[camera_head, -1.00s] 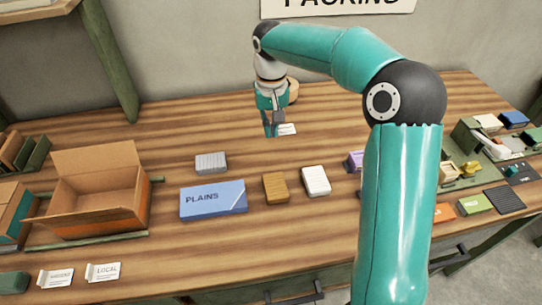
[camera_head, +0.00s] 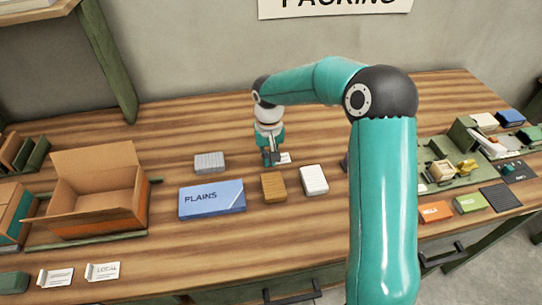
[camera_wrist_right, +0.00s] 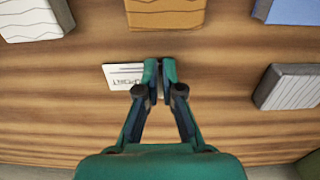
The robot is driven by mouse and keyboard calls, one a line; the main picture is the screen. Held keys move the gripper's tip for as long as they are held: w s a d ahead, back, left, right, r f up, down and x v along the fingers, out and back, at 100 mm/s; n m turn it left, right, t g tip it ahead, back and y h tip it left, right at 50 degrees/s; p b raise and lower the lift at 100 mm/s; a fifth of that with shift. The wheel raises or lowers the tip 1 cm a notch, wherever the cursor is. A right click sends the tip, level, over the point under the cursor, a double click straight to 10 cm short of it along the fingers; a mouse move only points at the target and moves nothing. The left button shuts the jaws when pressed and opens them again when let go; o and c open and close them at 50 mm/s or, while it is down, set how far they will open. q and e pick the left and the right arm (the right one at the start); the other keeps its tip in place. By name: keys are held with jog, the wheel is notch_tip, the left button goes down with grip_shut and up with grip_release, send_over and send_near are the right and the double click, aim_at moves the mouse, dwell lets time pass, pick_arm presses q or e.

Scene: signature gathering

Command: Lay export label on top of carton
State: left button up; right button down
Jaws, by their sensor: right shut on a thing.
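The export label (camera_wrist_right: 122,76) is a small white card with dark lettering, partly hidden by my fingers in the right wrist view. It also shows in the head view (camera_head: 285,158). My right gripper (camera_head: 271,161) is shut on the label's edge, near the table's middle, behind the brown block; its fingertips also show in the right wrist view (camera_wrist_right: 160,80). The carton (camera_head: 92,212) is a brown cardboard box with raised flaps, open at the top, at the left of the table, well away from the gripper. My left gripper is not in view.
A blue PLAINS box (camera_head: 212,199), a grey block (camera_head: 209,162), a brown block (camera_head: 273,187) and a white block (camera_head: 314,180) lie around the middle. URGENT-like and LOCAL cards (camera_head: 103,271) lie front left. Bare wood separates the PLAINS box from the carton.

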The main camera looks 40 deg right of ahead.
jog(key=c, duration=1.8)
grip_release()
jog(key=shift+f, duration=0.15)
jog(key=o, duration=0.5)
jog(key=shift+r, duration=0.2)
